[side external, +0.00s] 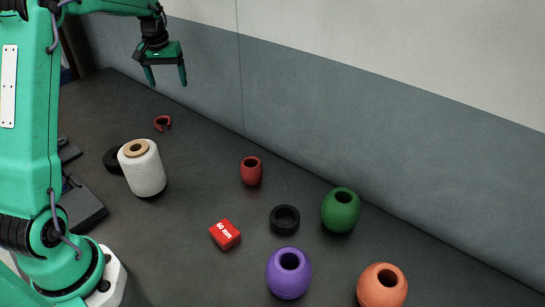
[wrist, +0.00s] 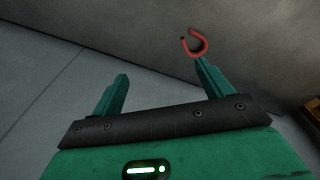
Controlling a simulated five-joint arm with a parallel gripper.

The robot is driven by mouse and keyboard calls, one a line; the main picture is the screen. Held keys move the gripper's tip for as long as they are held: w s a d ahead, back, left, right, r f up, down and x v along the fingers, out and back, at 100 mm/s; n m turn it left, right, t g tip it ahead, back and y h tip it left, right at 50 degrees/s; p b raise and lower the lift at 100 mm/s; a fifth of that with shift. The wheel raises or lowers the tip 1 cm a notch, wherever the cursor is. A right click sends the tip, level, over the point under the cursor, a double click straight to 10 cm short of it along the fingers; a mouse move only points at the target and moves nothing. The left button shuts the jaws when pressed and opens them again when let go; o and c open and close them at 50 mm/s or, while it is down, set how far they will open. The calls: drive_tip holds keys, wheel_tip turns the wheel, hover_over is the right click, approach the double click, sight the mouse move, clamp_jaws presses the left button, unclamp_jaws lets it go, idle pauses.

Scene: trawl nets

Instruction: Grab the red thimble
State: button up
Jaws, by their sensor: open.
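The red thimble (side external: 162,123) is a small open U-shaped piece lying on the dark floor near the wall, at the upper left of the side view. In the wrist view the thimble (wrist: 195,45) shows near the top, just beyond the tip of the right finger. My gripper (side external: 167,77) is open and empty, pointing down above the thimble and apart from it. Its two fingers (wrist: 161,70) are spread in the wrist view, with nothing between them.
A white twine spool (side external: 143,168) stands nearest the thimble, with a black ring (side external: 113,160) behind it. A red barrel-shaped float (side external: 251,171), red block (side external: 225,234), black ring (side external: 285,219) and green (side external: 341,210), purple (side external: 289,273) and orange (side external: 382,288) floats stand to the right.

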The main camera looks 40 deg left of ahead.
drive_tip(key=n+g, duration=0.1)
drive_tip(key=n, duration=0.1)
hover_over(162, 121)
drive_tip(key=shift+h, duration=0.3)
drive_tip(key=f, duration=1)
drive_tip(key=shift+a+f, duration=0.15)
drive_tip(key=shift+a, duration=0.15)
drive_tip(key=shift+f, duration=1.3)
drive_tip(key=shift+d+f, duration=0.15)
drive_tip(key=shift+f, duration=2.4)
drive_tip(key=c, duration=1.1)
drive_tip(key=shift+r, duration=0.2)
